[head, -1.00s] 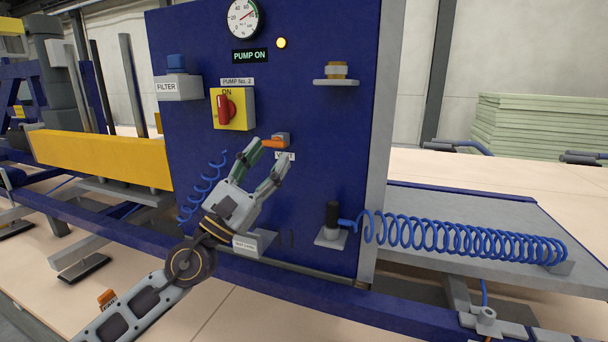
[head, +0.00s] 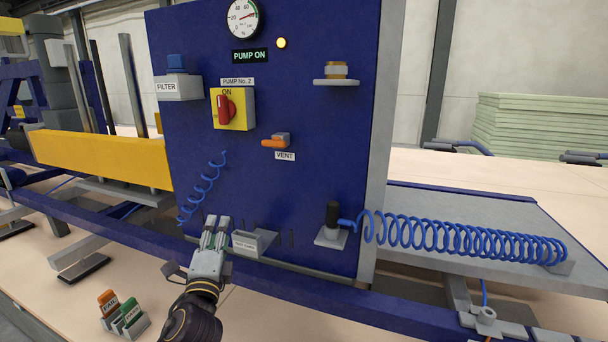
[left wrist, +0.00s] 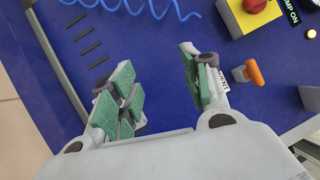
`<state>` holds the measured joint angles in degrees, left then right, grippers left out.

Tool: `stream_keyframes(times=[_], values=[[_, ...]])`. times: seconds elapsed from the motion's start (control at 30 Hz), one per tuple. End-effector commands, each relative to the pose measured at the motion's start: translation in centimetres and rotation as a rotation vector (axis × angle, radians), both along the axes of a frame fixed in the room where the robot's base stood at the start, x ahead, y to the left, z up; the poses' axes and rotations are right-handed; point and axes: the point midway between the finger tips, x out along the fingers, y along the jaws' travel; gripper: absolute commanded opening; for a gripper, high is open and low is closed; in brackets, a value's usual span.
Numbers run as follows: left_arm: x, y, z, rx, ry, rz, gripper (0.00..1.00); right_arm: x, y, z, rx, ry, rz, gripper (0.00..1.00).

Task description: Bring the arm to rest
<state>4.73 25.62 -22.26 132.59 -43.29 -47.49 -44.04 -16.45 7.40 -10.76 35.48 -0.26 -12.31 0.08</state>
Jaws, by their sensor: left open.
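My left gripper (head: 216,226) is low in front of the blue panel (head: 300,190), left of the small grey card holder (head: 262,243). In the left wrist view my left gripper (left wrist: 160,90) has its green-padded fingers apart with nothing between them. The orange vent lever (head: 272,143) lies about level above the VENT label, clear of the gripper. It also shows in the left wrist view (left wrist: 255,73), right of the fingers. My right gripper is in neither view.
The red pump switch (head: 224,109) sits on a yellow plate. A blue coiled hose (head: 460,240) lies along the grey shelf at right. A holder with orange and green tags (head: 122,314) is at lower left. A yellow beam (head: 100,158) stands at left.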

Motion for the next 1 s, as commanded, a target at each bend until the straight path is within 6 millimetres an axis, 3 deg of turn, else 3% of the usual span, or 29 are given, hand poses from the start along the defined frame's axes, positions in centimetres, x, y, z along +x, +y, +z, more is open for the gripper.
stream_keyframes(times=[0.27,0.47,0.7,1.0], values=[[-2.1,2.4,-8.9,-0.374,0.247,0.066,0.47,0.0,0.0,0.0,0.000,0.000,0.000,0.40],[-4.9,3.5,-15.3,-0.630,0.417,0.147,0.47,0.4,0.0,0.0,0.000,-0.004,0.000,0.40],[-9.7,3.9,-22.5,-0.919,0.617,0.280,0.47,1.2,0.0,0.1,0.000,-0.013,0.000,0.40],[-17.3,3.3,-29.7,-1.239,0.847,0.496,0.47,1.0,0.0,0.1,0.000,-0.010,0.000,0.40]])
